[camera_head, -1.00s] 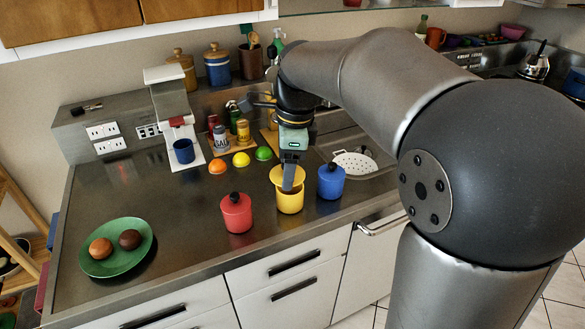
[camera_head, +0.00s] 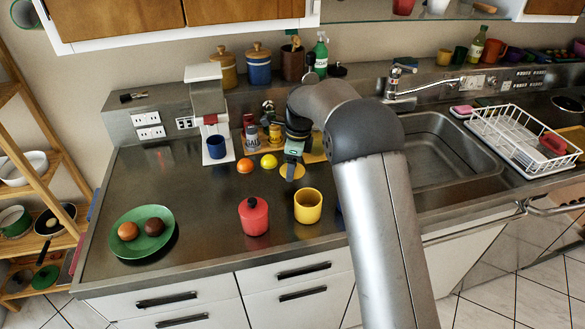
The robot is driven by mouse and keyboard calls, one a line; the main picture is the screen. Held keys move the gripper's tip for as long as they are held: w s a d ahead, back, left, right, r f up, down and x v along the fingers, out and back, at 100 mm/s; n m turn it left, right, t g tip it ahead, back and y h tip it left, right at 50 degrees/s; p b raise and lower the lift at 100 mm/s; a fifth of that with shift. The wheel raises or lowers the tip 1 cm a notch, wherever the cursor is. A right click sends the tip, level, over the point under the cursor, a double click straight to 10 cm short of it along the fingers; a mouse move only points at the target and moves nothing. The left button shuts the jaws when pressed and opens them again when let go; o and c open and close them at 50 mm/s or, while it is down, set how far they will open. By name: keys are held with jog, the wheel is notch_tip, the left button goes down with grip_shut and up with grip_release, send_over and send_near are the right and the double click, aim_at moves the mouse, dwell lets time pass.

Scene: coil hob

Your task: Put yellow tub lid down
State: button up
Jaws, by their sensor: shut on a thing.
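The yellow tub (camera_head: 308,206) stands open on the steel counter, right of the lidded red tub (camera_head: 254,216). My gripper (camera_head: 293,168) is behind and slightly left of the yellow tub, pointing down. It is shut on the yellow tub lid (camera_head: 298,172), which is partly hidden by the fingers. The lid is apart from the tub. I cannot tell whether the lid touches the counter. The blue tub is almost wholly hidden behind my arm.
An orange (camera_head: 245,166) and a lemon (camera_head: 268,161) lie just left of my gripper. A coffee machine (camera_head: 210,115) with a blue mug (camera_head: 217,147) stands behind. A green plate (camera_head: 141,232) holds two round foods. Bare counter lies between plate and red tub.

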jog(key=shift+w+f, duration=0.65)
jog(key=shift+f, duration=0.1)
jog(key=shift+f+p, duration=0.4)
jog(key=shift+f, duration=1.1)
jog(key=shift+f, duration=0.1)
